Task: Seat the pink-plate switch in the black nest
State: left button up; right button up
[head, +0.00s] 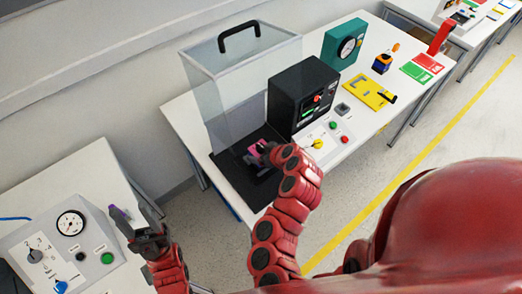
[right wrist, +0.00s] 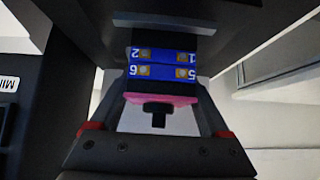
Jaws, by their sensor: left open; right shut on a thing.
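The pink-plate switch shows in the head view (head: 256,146) and in the right wrist view (right wrist: 160,99). It has blue numbered terminal blocks and a black knob. My right gripper (head: 254,155) is shut on it; in the right wrist view its fingers (right wrist: 160,115) lie on either side of the pink plate. Dark parts surround the switch's far end in the right wrist view; I cannot tell whether it touches the black nest, which I cannot make out clearly. My left gripper (head: 136,222) is open, over the near-left table, beside a small purple thing (head: 118,213).
A clear cover with a black handle (head: 239,37) stands over a black base (head: 240,188); the switch is at its front. A black tester (head: 303,96) stands close on the right. A grey panel with a dial (head: 62,245) is at left.

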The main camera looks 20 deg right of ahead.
jog(key=shift+f, duration=0.15)
jog(key=o, duration=1.4)
jog(key=shift+o, duration=0.2)
jog(key=shift+r, duration=0.2)
